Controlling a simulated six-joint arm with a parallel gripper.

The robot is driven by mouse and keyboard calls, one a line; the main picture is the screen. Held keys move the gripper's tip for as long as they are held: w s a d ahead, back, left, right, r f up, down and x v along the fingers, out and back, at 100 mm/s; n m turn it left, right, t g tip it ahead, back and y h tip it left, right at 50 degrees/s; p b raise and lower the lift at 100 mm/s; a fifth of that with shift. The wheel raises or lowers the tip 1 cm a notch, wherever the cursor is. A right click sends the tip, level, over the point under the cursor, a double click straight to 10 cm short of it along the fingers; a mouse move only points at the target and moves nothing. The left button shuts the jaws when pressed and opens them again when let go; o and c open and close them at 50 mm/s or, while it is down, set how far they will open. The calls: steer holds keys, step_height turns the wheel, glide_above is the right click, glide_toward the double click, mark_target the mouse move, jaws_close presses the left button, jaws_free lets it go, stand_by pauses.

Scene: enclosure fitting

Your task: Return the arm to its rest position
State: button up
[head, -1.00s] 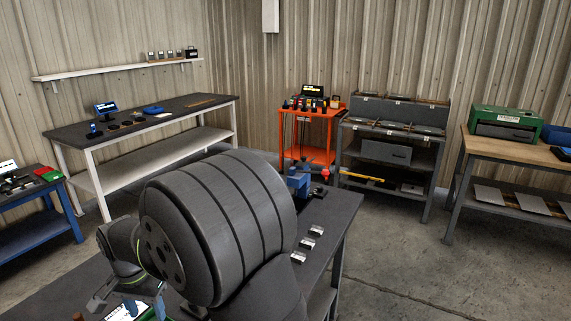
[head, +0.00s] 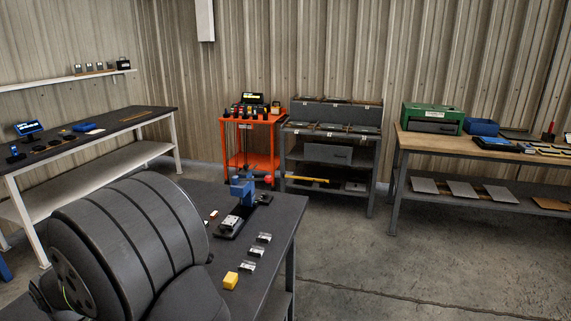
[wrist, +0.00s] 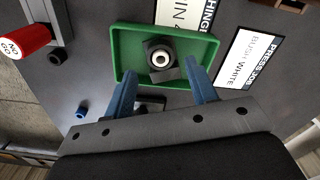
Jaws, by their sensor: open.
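My gripper (wrist: 160,70) shows in the wrist view, its two blue fingers spread apart with nothing held between them. A green tray (wrist: 126,55) lies beyond the fingertips. A dark block with a pale ring (wrist: 161,60) sits in the tray. I cannot tell the height of the fingers above the tray. In the head view a dark grey link of my arm (head: 135,240) fills the lower left; my gripper is out of that picture.
A red NO GO gauge (wrist: 27,40), a small blue bush (wrist: 82,112) and a BUSH WHITE card (wrist: 250,58) lie around the tray. A blue press (head: 242,190), a yellow block (head: 231,281) and several metal pieces stand on the dark bench (head: 285,215). The floor to its right is clear.

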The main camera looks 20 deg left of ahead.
steer(key=shift+f, duration=1.65)
step_height(320, 180, up, 12)
step_height(320, 180, down, 13)
steer(key=shift+r, duration=0.2)
step_height(320, 180, up, 5)
steer(key=shift+f, duration=0.2)
steer(key=w+d+r, duration=0.7)
steer(key=w+d, duration=0.1)
steer(key=d, duration=0.1)
steer(key=w+a+m, duration=0.4)
steer(key=w+a, duration=0.3)
steer(key=w, duration=0.1)
step_height(320, 180, down, 9)
steer(key=shift+w+a+f, duration=0.1)
steer(key=shift+w+f, duration=0.05)
steer(key=shift+w+r, duration=0.1)
steer(key=shift+r, duration=1.1)
